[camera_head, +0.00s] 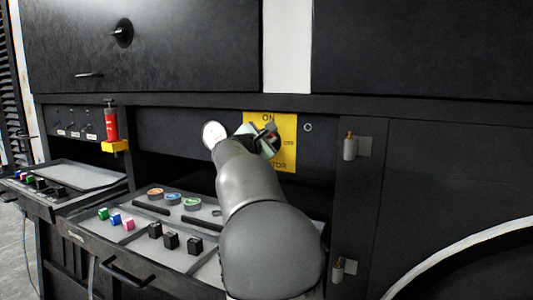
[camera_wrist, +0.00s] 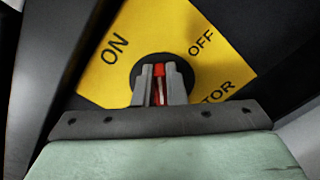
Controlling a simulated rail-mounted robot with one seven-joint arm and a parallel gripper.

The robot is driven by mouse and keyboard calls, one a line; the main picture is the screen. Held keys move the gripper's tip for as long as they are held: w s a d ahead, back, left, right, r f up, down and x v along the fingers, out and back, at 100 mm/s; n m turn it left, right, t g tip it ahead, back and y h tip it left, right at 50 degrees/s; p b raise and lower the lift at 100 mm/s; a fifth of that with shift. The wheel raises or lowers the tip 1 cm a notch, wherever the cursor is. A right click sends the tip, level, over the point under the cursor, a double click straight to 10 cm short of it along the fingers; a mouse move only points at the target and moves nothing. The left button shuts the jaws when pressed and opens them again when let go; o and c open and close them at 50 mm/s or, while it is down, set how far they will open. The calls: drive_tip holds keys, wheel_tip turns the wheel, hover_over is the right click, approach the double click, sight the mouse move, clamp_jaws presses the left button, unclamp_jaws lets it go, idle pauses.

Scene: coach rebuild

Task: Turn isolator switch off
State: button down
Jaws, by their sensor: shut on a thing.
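The isolator switch has a yellow plate (camera_head: 287,157) marked ON and OFF on the dark panel. In the wrist view the yellow plate (camera_wrist: 165,28) fills the upper middle, tilted, with ON at left and OFF at upper right. A red switch handle (camera_wrist: 159,72) stands over a dark round hub (camera_wrist: 185,70) in the plate. My gripper (camera_wrist: 160,88) is shut on the red handle, one finger on each side. The handle's lower part is mostly hidden between the fingers. In the head view my gripper (camera_head: 268,138) is at the plate, and my arm covers part of it.
An open drawer tray (camera_head: 140,236) below holds several coloured and black blocks and round coil-like parts. A red cylinder (camera_head: 111,122) stands on a yellow bracket at left. A cabinet door with hinges (camera_head: 350,148) is right of the plate.

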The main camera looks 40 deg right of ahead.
drive_tip(key=m+b, duration=0.3)
drive_tip(key=f+m+b, duration=0.1)
drive_tip(key=m+b, duration=0.1)
drive_tip(key=b, duration=0.1)
drive_tip(key=f+m+b, duration=0.1)
drive_tip(key=m+b, duration=0.2)
drive_tip(key=shift+s+d+f+m+b, duration=0.1)
drive_tip(key=shift+s+d+m+b, duration=0.05)
drive_tip(key=shift+s+m+b, duration=0.2)
idle(0.3)
drive_tip(key=c, duration=1.5)
unclamp_jaws()
drive_tip(key=b+v, duration=0.1)
drive_tip(key=v, duration=1.6)
drive_tip(key=shift+s+b, duration=0.1)
drive_tip(key=shift+b, duration=0.3)
